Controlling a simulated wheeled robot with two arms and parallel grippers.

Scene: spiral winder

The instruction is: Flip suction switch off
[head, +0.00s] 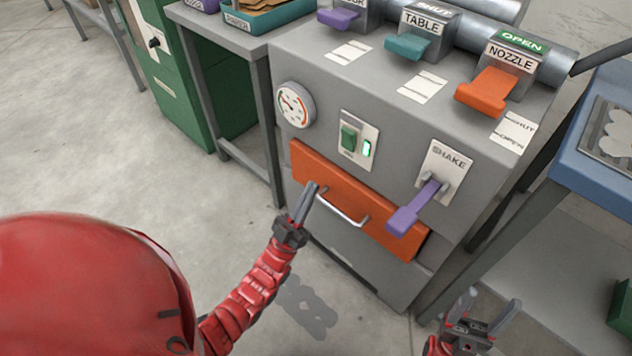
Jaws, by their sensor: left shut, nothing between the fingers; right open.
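A green rocker switch (349,139) sits on a white plate on the front of the grey machine (330,95). A small lamp (367,149) beside it glows green. The plate's lettering is too small to read. My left gripper (309,188) is shut and empty, below and left of the switch. Its tips appear in front of the orange drawer (375,225), close to the left end of the drawer handle (342,211); I cannot tell whether they touch. My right gripper (490,306) is open and empty at the bottom right, away from the machine.
A purple SHAKE lever (412,211) juts out right of the switch. A round gauge (295,104) is to its left. Orange NOZZLE (487,92) and teal TABLE (407,46) levers are on top. A blue table (598,155) stands at the right. Floor at left is clear.

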